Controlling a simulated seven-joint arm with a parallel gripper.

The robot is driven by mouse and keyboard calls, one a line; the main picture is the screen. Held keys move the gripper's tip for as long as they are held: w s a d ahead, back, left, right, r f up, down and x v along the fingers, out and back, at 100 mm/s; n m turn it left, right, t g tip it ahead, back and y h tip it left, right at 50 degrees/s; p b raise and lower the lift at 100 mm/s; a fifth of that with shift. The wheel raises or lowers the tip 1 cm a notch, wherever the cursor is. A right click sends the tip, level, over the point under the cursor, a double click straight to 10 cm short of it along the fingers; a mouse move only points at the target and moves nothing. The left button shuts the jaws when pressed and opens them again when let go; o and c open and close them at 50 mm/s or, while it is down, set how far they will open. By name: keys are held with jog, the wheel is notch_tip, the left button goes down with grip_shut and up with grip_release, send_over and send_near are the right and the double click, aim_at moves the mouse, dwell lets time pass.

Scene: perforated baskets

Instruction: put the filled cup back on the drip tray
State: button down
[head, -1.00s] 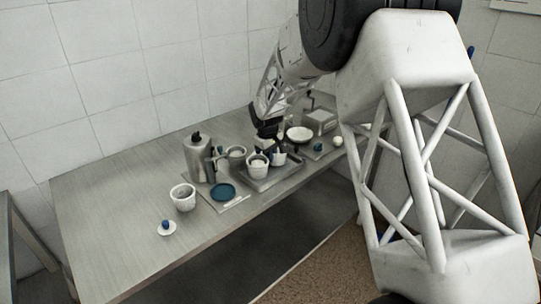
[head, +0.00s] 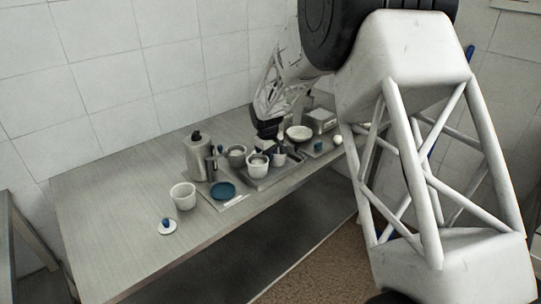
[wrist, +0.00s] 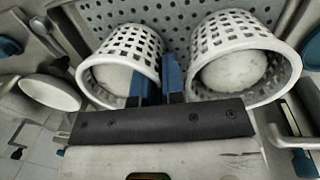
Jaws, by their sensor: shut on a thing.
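My gripper (wrist: 157,88) is shut on the rim wall of a white perforated cup (wrist: 115,75), with one blue finger inside its mouth and one outside. This cup has pale, rounded contents. It appears to be the right one of two close cups in the head view (head: 279,158), where my gripper (head: 271,146) is partly dark and small. The other white cup (wrist: 240,55), also with pale contents, stands beside it and also shows in the head view (head: 258,168). The perforated drip tray (wrist: 185,14) lies behind and under them. I cannot tell whether the held cup touches it.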

jog(key=shift+f, duration=0.2)
dwell(0.3)
jog(key=c, duration=1.1)
grip_release()
jog(key=shift+c, duration=0.2)
jog(key=shift+r, duration=0.15)
jog(key=shift+r, duration=3.85)
